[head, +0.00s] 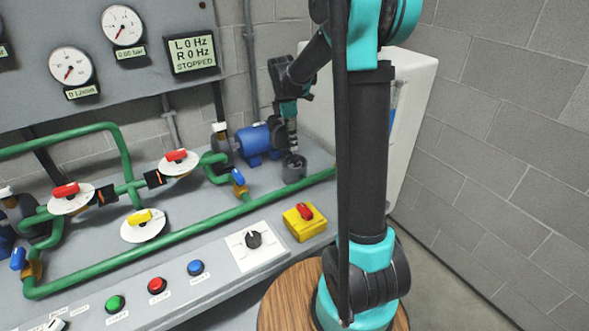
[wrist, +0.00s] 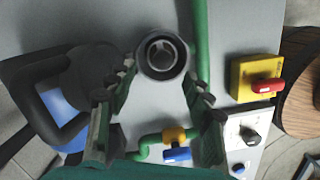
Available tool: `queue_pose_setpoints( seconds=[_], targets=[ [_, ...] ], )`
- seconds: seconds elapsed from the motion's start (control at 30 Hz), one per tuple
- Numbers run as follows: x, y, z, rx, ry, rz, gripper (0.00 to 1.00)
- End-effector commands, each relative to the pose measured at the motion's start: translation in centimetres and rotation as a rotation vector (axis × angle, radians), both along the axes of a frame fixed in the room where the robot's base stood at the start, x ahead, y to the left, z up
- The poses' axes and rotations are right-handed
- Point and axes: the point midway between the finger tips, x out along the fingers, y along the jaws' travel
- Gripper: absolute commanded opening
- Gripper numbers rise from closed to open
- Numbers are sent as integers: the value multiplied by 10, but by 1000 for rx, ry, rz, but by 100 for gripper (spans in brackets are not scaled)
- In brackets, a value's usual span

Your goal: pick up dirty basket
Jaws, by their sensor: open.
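A round grey cup-like housing (head: 294,172) stands on the grey bench beside the green pipe. In the wrist view the housing (wrist: 140,67) is seen from above, with a dark round piece inside it that has a light three-armed top (wrist: 163,54). This inner piece looks like the basket; I cannot tell how dirty it is. My gripper (head: 292,145) is above the housing, pointing down. In the wrist view its fingers (wrist: 162,88) are spread apart with nothing between them, and the housing lies just beyond the tips.
A blue motor (head: 258,140) stands left of the housing. A green pipe (head: 200,226) runs along the bench. A yellow box with a red knob (head: 304,222) sits in front. A blue-handled valve (head: 239,182) is close by. A white cabinet (head: 412,90) is behind my arm.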

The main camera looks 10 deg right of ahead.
Motion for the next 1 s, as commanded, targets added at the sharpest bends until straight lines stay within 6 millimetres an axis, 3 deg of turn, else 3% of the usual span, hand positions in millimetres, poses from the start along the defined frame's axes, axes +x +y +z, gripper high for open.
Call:
queue_pose_setpoints(
  seconds=[0.27,0.6,0.9,1.0],
  targets=[
    [0,-2,-21,0,0,-1,51],
    [-5,-5,-64,0,0,-1,51],
    [-5,-6,-70,0,0,-1,51],
    [-5,-6,-70,0,0,-1,41]
  ],
)
